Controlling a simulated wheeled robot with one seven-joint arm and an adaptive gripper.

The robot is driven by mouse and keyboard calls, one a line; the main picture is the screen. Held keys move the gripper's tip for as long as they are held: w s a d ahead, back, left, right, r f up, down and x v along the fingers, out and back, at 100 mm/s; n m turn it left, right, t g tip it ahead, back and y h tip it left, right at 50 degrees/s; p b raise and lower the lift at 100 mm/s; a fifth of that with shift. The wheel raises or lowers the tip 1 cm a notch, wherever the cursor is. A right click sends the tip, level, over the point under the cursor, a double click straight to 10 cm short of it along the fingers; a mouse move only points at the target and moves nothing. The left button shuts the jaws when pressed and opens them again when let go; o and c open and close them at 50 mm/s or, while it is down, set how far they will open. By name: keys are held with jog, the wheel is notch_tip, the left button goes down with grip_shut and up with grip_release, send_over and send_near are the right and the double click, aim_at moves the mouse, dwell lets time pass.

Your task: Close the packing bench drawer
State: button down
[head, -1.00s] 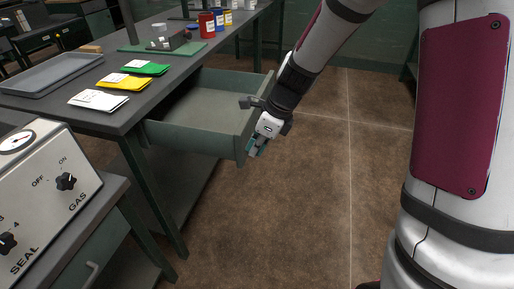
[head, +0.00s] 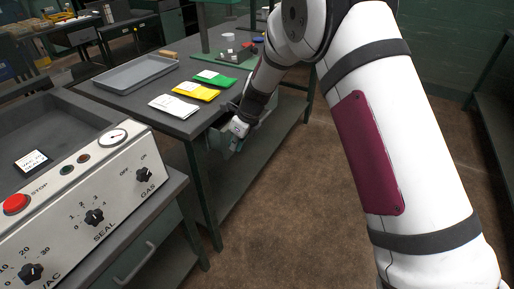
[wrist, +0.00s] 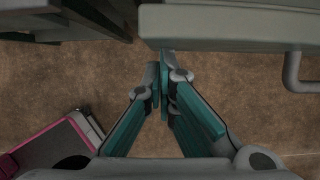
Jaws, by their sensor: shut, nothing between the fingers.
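The packing bench (head: 150,98) has a dark top and stands left of centre in the head view. Its grey-green drawer (head: 216,138) shows under the top's right edge, and no open inside of it is visible. My arm hides much of its front, so I cannot tell whether it is fully flush. My gripper (head: 236,143) is at the drawer's front, pointing down. In the wrist view the gripper (wrist: 164,72) is shut and empty, its tips close to the lower edge of the drawer front (wrist: 225,28). The drawer handle (wrist: 293,75) is to the right; contact is unclear.
A grey tray (head: 137,74) and white, yellow and green packets (head: 174,106) lie on the bench. A sealing machine (head: 95,205) stands at the near left, with a closed drawer below. Brown floor to the right is clear.

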aim_at(218, 137)
jog(key=a, duration=0.1)
jog(key=w+a, duration=0.1)
jog(key=a, duration=0.1)
jog(key=w+a, duration=0.1)
jog(key=shift+w+a, duration=0.15)
jog(key=shift+w, duration=0.1)
jog(key=shift+w+a, duration=0.4)
jog(key=shift+a, duration=0.35)
